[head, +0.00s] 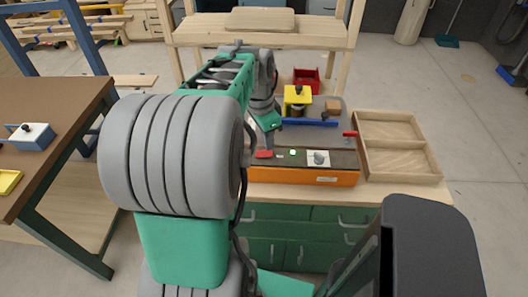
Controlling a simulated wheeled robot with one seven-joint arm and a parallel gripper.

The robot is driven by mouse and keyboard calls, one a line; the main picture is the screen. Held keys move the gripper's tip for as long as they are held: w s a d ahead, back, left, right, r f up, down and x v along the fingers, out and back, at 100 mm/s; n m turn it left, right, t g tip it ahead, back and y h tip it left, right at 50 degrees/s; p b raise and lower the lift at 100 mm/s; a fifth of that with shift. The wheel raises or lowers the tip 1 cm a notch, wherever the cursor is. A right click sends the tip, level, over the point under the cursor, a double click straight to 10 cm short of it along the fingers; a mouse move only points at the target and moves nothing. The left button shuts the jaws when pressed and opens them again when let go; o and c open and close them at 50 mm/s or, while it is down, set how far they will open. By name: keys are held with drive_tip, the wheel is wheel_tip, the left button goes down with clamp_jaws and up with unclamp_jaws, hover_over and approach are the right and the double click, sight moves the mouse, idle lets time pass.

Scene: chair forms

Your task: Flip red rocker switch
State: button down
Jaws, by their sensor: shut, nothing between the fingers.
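An orange control box (318,179) with a dark top sits on the bench in front of me. A small red piece (263,154), which looks like the red rocker switch, is at the left part of its top. My gripper (268,146) points down right at this red piece, and its fingers are small and partly hidden by the arm. The gripper is shut and empty. I cannot tell whether it touches the switch or which way the switch is tilted. A green-lit button (292,152) and a grey knob on a white plate (319,158) are to the right.
An open wooden tray (398,178) stands right of the box, with a red handle-like piece (350,134) near its left side. Behind are a yellow block-like fixture (297,94), a blue bar (310,122) and a red bin (306,78). A brown-topped table (60,100) is at left.

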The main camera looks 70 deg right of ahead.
sight(268, 153)
drive_tip(key=shift+f+b, duration=1)
drive_tip(key=shift+f, duration=0.3)
idle(0.4)
wheel_tip(268, 153, up, 7)
drive_tip(key=p, duration=0.5)
drive_tip(key=shift+r, duration=0.1)
idle(0.4)
